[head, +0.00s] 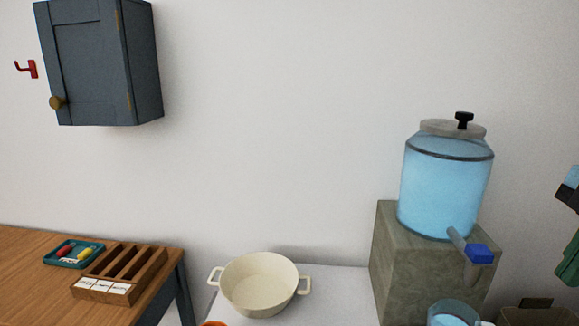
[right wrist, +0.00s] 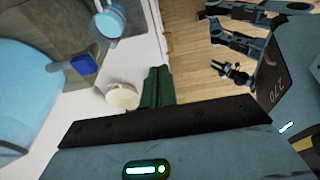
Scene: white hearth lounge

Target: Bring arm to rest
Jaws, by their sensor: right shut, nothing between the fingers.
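My right gripper (head: 569,262) shows at the right edge of the head view, partly cut off by the frame, with its green fingers hanging downward beside the water dispenser. In the right wrist view its green fingers (right wrist: 156,87) are together, with nothing between them. It is apart from the dispenser and the things under it. My left gripper cannot be made out in either view.
A glass dispenser (head: 446,180) stands on a stone block (head: 402,262), its blue-handled tap (head: 479,253) over a glass (head: 452,312). A cream pot (head: 259,284) sits on the white counter. A slotted wooden box (head: 125,270) and teal tray (head: 62,260) lie on the wooden table. A cabinet (head: 90,62) hangs upper left.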

